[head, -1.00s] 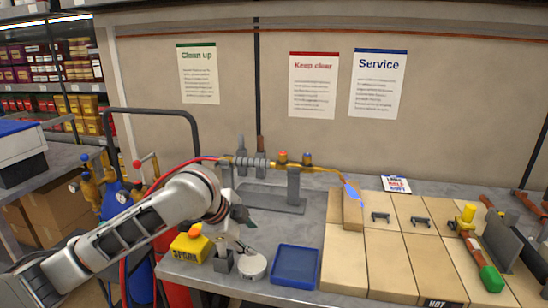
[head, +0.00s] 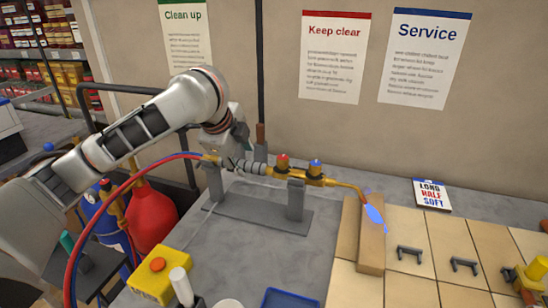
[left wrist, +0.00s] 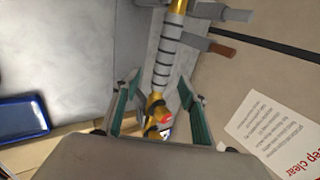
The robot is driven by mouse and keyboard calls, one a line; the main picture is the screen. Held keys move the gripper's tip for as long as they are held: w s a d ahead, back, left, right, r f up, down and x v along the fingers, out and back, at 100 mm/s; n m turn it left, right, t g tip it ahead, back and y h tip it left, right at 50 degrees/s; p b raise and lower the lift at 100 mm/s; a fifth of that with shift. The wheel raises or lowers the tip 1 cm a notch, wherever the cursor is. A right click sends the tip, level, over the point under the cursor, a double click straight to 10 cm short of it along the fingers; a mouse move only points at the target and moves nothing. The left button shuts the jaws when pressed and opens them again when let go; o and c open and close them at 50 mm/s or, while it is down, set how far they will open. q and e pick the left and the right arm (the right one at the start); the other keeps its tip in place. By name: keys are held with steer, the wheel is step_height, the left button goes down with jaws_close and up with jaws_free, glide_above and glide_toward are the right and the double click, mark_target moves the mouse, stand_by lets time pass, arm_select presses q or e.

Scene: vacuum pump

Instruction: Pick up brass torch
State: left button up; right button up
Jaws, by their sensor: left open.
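The brass torch (head: 318,179) rests across two posts of a grey stand (head: 252,215). Its ringed grey handle is at the left, and its bent tip at the right has a blue flame (head: 375,216). My left gripper (head: 232,160) is open, at the handle end of the torch, and its fingertips are partly hidden. In the left wrist view the torch (left wrist: 165,58) runs lengthwise between the green-padded fingers of the open gripper (left wrist: 160,100). I cannot tell whether a finger touches it. My right gripper is not in view.
Red and blue hoses run from the torch's left end to the cylinders (head: 153,215). A yellow box (head: 160,277) and a blue tray (head: 290,299) stand at the front. Tan bricks (head: 430,240) cover the right side. The wall with posters rises close behind.

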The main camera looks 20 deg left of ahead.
mark_target(249, 165)
arm_select(q)
steer(key=shift+w, duration=0.2)
steer(key=shift+x, duration=1.1)
steer(key=x, duration=0.4)
steer(key=shift+w+f, duration=0.15)
steer(key=shift+w, duration=0.05)
steer(key=shift+w+f, duration=0.2)
steer(key=shift+f, duration=0.05)
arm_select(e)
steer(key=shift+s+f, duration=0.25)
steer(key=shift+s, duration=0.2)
arm_select(q)
steer(key=c, duration=1.2)
steer(key=shift+r, duration=0.2)
jaws_close()
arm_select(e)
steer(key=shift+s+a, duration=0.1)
